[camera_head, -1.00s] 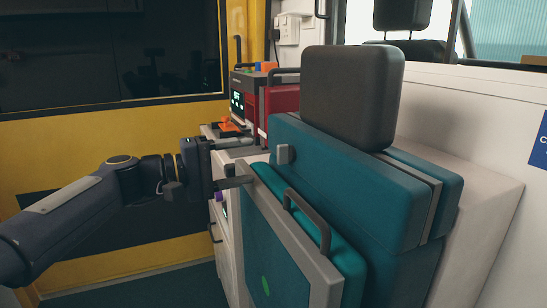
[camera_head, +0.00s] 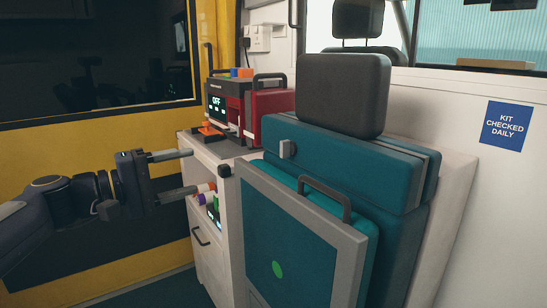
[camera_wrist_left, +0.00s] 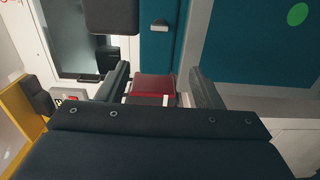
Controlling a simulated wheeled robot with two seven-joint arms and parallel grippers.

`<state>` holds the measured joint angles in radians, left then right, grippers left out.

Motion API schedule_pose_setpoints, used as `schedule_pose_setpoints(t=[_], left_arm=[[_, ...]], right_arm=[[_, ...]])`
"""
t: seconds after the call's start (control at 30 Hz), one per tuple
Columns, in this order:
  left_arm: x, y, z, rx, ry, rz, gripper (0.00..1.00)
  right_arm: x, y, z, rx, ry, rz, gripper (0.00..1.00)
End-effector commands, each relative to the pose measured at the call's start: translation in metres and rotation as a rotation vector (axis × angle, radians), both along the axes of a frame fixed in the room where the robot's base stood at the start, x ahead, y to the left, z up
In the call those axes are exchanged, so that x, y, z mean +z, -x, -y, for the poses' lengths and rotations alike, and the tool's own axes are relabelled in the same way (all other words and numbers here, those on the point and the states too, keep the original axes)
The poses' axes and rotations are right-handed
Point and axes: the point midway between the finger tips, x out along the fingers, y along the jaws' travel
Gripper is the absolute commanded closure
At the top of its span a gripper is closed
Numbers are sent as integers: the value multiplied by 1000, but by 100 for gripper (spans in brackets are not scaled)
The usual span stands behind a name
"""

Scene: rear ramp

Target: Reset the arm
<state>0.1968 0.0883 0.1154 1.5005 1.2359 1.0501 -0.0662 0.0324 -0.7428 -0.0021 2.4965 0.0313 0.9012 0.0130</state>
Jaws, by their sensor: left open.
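My left arm comes in from the left in the head view. Its gripper (camera_head: 188,172) is open and empty, with two dark fingers apart, one above the other. It hangs in the air left of the white cabinet (camera_head: 207,256) and the teal folded seat (camera_head: 345,175). In the left wrist view the open fingers (camera_wrist_left: 159,70) show with nothing held; a red case is seen far off between them. My right gripper is in neither view.
A grey-framed teal panel (camera_head: 360,242) with a handle stands at the seat's front. A red and grey device (camera_head: 219,104) showing "OFF" sits on the cabinet. Small bottles (camera_head: 206,188) stand in its open shelf. Free room lies left, before the yellow wall (camera_head: 100,145).

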Motion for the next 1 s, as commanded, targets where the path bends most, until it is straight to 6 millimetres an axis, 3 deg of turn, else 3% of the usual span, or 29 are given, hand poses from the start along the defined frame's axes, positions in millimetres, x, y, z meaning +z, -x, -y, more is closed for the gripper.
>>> schedule_pose_setpoints(t=[0.47,0.67,1.0], left_arm=[[-55,62,11,-4,-259,-55,40],[-103,112,10,-6,-460,-88,40],[-216,220,-11,-26,-894,-125,40]], right_arm=[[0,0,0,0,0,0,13],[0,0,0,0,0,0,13],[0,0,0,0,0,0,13]])
